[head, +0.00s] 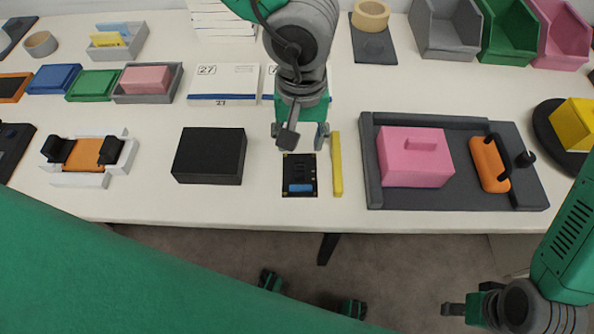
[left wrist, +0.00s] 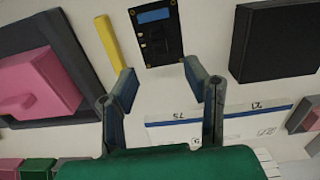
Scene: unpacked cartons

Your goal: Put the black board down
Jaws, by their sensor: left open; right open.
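The black board (head: 299,186) is a small dark circuit board with a blue part near its front edge. It lies flat on the white table, and it also shows in the left wrist view (left wrist: 160,42). My left gripper (head: 300,136) is open and empty just behind the board, above the table; its two spread fingers (left wrist: 160,82) show in the left wrist view with the board beyond their tips, apart from them. My right gripper (head: 456,308) is open and empty, low at the bottom right in front of the table edge.
A yellow bar (head: 337,164) lies close to the board's right side. A black box (head: 209,156) stands to the left. A grey tray (head: 374,190) with a pink block (head: 414,158) and an orange-and-black item (head: 489,164) is at right. White boxes marked 27 (head: 223,85) lie behind.

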